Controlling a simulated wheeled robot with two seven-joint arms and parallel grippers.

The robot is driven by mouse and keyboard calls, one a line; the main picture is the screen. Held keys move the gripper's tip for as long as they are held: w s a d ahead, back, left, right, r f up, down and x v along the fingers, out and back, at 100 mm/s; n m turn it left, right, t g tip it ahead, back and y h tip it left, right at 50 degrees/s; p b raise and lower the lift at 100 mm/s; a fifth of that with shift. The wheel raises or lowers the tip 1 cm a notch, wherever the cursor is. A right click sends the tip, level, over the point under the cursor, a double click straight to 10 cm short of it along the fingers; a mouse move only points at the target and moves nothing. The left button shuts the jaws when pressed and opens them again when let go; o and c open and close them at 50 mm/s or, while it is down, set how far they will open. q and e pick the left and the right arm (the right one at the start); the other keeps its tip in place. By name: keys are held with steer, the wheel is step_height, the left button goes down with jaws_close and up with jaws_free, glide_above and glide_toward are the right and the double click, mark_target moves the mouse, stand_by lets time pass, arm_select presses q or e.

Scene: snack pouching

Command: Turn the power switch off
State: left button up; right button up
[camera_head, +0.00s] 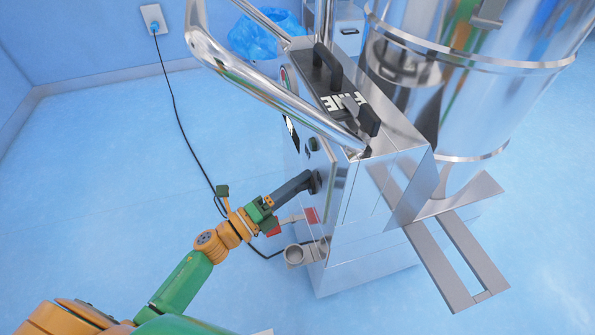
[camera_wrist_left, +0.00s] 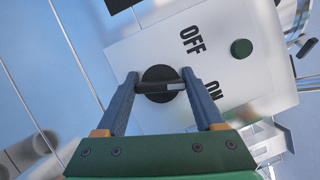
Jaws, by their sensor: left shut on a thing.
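The power switch is a round black knob with a raised bar, in the middle of the left wrist view (camera_wrist_left: 158,74). A white mark on the bar points right, roughly toward the ON label (camera_wrist_left: 213,90); the OFF label (camera_wrist_left: 192,40) is above it. My left gripper (camera_head: 308,183) reaches the side panel of the steel machine (camera_head: 352,210). Its fingers are on both sides of the knob, shut on it. In the head view the fingers mostly hide the knob. My right gripper is in neither view.
A green button (camera_wrist_left: 241,48) sits beside the labels. A bent steel handle rail (camera_head: 270,90) crosses above my left gripper. A pipe stub (camera_head: 295,255) and a red-handled part (camera_head: 311,215) are below it. A black cable runs to the wall socket (camera_head: 153,19).

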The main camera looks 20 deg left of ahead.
arm_select(q)
steer(key=n+p, duration=0.1)
steer(key=n+y+p, duration=0.1)
steer(key=p, duration=0.1)
steer(key=shift+r+n+p, duration=0.3)
steer(key=shift+r+n, duration=0.1)
steer(key=n+g+p, duration=0.1)
steer(key=n+p, duration=0.1)
steer(key=p, duration=0.1)
steer(key=n+g+y+p, duration=0.1)
steer(key=n+p, duration=0.1)
steer(key=p, duration=0.1)
steer(key=shift+f+n+g, duration=0.15)
steer(key=shift+n+g, duration=0.15)
steer(key=shift+n, duration=0.1)
steer(key=shift+f+n+g+p, duration=0.2)
steer(key=shift+n+g+p, duration=0.3)
steer(key=shift+n+p, duration=0.65)
steer(key=shift+f+n+g+p, duration=0.1)
steer(key=shift+n+g+p, duration=0.2)
steer(key=shift+n+p, duration=0.2)
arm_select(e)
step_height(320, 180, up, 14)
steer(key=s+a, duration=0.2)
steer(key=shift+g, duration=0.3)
arm_select(q)
steer(key=shift+f, duration=0.1)
